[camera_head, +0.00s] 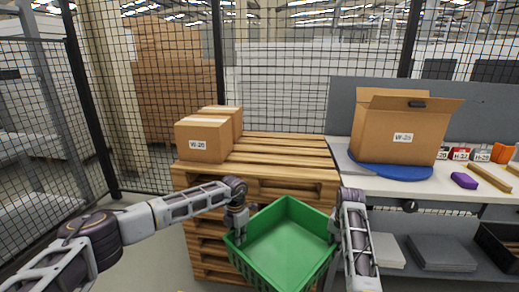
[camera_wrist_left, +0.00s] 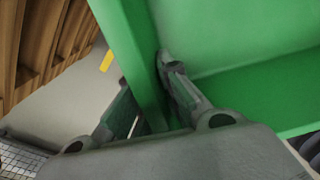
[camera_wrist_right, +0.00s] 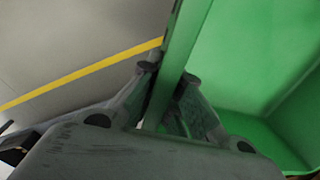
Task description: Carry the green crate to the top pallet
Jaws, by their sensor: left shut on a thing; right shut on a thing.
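The green crate (camera_head: 285,243) is open-topped and looks empty in the head view. It hangs between my two grippers in front of the pallet stack, a little tilted in the picture. My left gripper (camera_head: 238,226) is shut on its left wall; the left wrist view shows one finger inside and one outside the green wall (camera_wrist_left: 135,60). My right gripper (camera_head: 335,228) is shut on its right wall, with the wall (camera_wrist_right: 180,50) between the fingers in the right wrist view. The top pallet (camera_head: 285,152) is the uppermost wooden one of the stack, behind the crate.
Two cardboard boxes (camera_head: 205,139) stand on the top pallet's left part; its middle and right are bare. A workbench (camera_head: 400,187) with an open carton (camera_head: 400,130) stands right of the stack. A mesh fence (camera_head: 280,75) runs behind and left.

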